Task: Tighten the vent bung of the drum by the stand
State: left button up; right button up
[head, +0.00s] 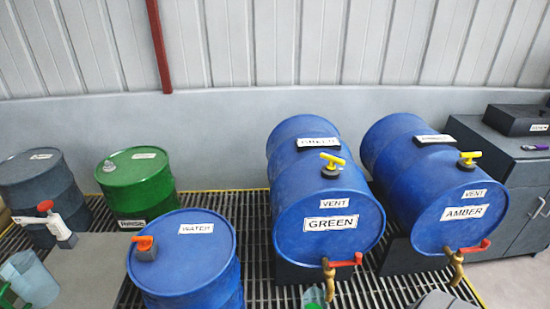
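Two blue drums lie on dark stands: the GREEN drum (300,195) in the middle and the AMBER drum (425,200) to its right. Each has a vent bung with a yellow T-handle on a dark base: the GREEN vent bung (331,165) and the AMBER vent bung (467,160). Both bungs sit in place above VENT labels; how tight they are cannot be told. Upright are a blue WATER drum (195,265) with an orange-topped fitting (146,247), a green drum (140,190) and a dark grey drum (45,185). Neither gripper is visible.
Brass taps with red handles (340,264) (468,250) stick out from the lying drums' fronts. A green-filled container (314,298) stands below the GREEN tap. A grey bench (90,270) and translucent beaker (30,280) are at left. A grey cabinet (510,190) stands at right.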

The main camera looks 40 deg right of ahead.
aim_at(331, 166)
jog(key=u, duration=0.85)
jog(key=k, duration=0.85)
jog(key=z, duration=0.9)
